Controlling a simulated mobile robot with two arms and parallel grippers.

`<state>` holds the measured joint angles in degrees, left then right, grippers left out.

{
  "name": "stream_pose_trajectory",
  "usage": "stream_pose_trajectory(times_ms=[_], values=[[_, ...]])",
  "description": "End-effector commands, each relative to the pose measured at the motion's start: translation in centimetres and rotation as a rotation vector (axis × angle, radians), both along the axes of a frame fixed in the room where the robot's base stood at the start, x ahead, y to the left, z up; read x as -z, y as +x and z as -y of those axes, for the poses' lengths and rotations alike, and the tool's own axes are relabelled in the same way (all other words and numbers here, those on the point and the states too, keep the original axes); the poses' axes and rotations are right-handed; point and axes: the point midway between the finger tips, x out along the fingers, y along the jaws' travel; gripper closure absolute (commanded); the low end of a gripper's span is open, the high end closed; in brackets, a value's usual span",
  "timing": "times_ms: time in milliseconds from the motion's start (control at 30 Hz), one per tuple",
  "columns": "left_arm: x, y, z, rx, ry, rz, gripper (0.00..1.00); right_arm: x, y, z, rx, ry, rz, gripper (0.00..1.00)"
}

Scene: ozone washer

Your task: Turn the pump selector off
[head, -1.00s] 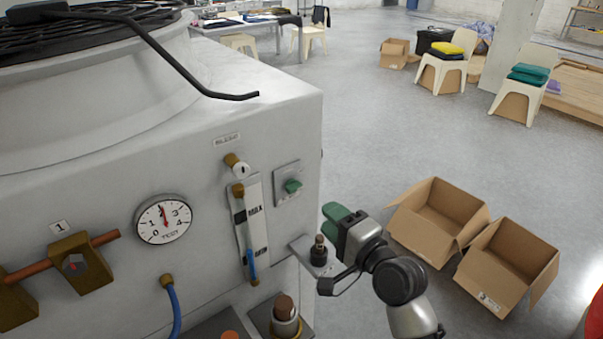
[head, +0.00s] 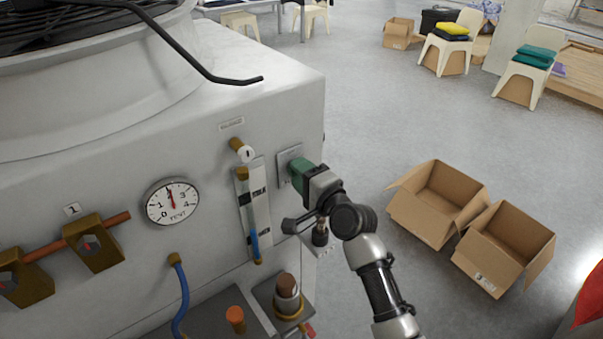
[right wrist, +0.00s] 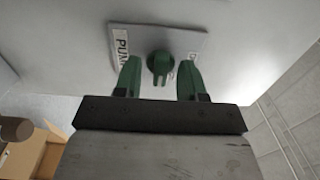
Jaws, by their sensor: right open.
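The pump selector is a green knob (right wrist: 160,63) on a pale square plate (right wrist: 190,42) marked with letters beginning "PUM". In the right wrist view my right gripper (right wrist: 160,78) is open, with one green finger on each side of the knob and a gap to each. In the head view my right gripper (head: 299,176) is in front of the selector plate (head: 287,157) near the machine's right edge, and it hides the knob. My left gripper does not show.
The round gauge (head: 172,202) and a level tube (head: 252,215) are left of the plate. A metal bracket with a dark knob (head: 320,236) sticks out below my gripper. Cardboard boxes (head: 436,200) stand on the floor to the right.

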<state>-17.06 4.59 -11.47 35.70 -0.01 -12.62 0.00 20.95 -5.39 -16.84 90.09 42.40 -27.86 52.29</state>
Motion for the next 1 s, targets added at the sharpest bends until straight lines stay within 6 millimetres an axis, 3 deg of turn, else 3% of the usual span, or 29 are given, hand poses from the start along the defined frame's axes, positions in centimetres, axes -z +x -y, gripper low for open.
stream_pose_trajectory(times_ms=[67,333,733,1000], values=[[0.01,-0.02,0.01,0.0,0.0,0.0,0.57,-0.01,-0.01,0.0,0.0,0.0,0.0,0.6],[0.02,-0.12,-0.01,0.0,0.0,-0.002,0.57,-0.01,-0.02,0.02,0.0,0.0,0.0,0.99],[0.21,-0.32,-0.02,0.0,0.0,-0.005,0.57,0.06,-0.04,0.0,-0.001,-0.043,0.03,1.0],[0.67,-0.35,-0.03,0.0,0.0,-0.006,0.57,0.08,-0.02,0.04,0.0,-0.187,0.136,1.0]])
